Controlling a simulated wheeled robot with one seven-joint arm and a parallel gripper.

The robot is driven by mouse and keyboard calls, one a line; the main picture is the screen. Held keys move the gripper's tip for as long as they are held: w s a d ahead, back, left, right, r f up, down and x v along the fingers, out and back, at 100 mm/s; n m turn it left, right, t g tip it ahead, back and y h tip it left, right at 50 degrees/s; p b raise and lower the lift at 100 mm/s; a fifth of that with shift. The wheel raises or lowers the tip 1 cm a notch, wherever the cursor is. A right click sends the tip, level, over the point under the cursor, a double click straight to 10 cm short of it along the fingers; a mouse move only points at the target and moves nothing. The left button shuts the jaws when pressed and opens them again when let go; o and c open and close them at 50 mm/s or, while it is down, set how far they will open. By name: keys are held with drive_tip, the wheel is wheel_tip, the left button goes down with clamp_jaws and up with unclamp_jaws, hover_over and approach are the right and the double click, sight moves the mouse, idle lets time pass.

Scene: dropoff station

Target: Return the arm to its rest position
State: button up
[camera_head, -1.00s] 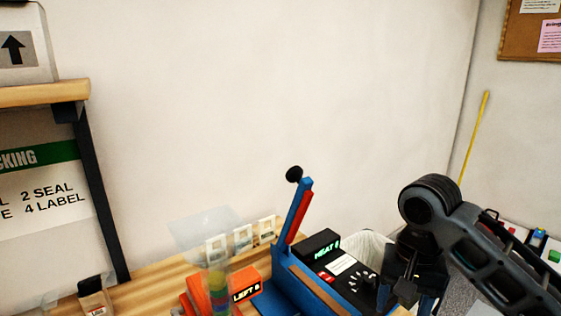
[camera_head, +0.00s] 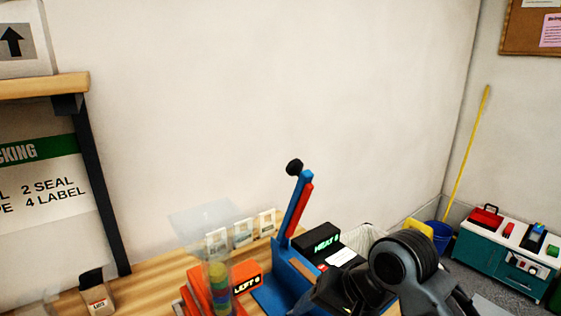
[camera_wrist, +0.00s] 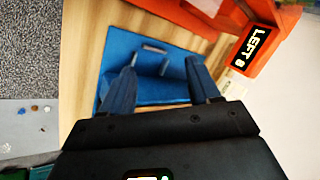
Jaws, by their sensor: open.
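My arm (camera_head: 405,265) shows at the lower right of the head view, low in front of the blue heat sealer (camera_head: 288,262). My gripper (camera_wrist: 160,76) shows in the wrist view with its two fingers apart and nothing held between them. The fingers point over the blue base of the sealer (camera_wrist: 148,52); I cannot tell the height above it. In the head view the fingertips are hidden or too dark to make out. The sealer's lever (camera_head: 298,207) stands raised, with a black knob on top.
An orange device with a "LEFT" display (camera_head: 246,284) and a clear tube of coloured discs (camera_head: 218,280) stand left of the sealer on the wooden table (camera_head: 140,283). A small labelled box (camera_head: 97,294) is farther left. A teal cabinet (camera_head: 490,260) and blue bucket (camera_head: 437,233) stand at right.

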drive_tip(key=s+a+f+m+t+y, duration=0.2)
drive_tip(key=s+a+f+t, duration=0.1)
drive_tip(key=s+a+t, duration=0.5)
drive_tip(key=s+d+f+m+t+h, duration=0.1)
drive_tip(key=s+d+f+h, duration=0.1)
drive_tip(key=s+d, duration=0.4)
drive_tip(key=s+d+f+t+h, duration=0.15)
drive_tip(key=s+d, duration=0.25)
drive_tip(key=s, duration=0.4)
drive_tip(key=s+d+r+n+h, duration=0.1)
drive_tip(key=s+d+r+n, duration=0.1)
drive_tip(key=s+d, duration=0.2)
drive_tip(key=s+d+r+n+h, duration=0.1)
drive_tip(key=s+d+r+n, duration=0.1)
drive_tip(key=s, duration=0.6)
drive_tip(key=s+d+r+n+t+h+b, duration=0.1)
drive_tip(key=s+d+r+n+h, duration=0.1)
drive_tip(key=s+d+r, duration=0.2)
drive_tip(key=s+d, duration=0.1)
drive_tip(key=d, duration=0.1)
drive_tip(key=shift+s+d+r+n, duration=0.25)
drive_tip(key=shift+s+d+n, duration=0.05)
drive_tip(key=shift+s, duration=0.1)
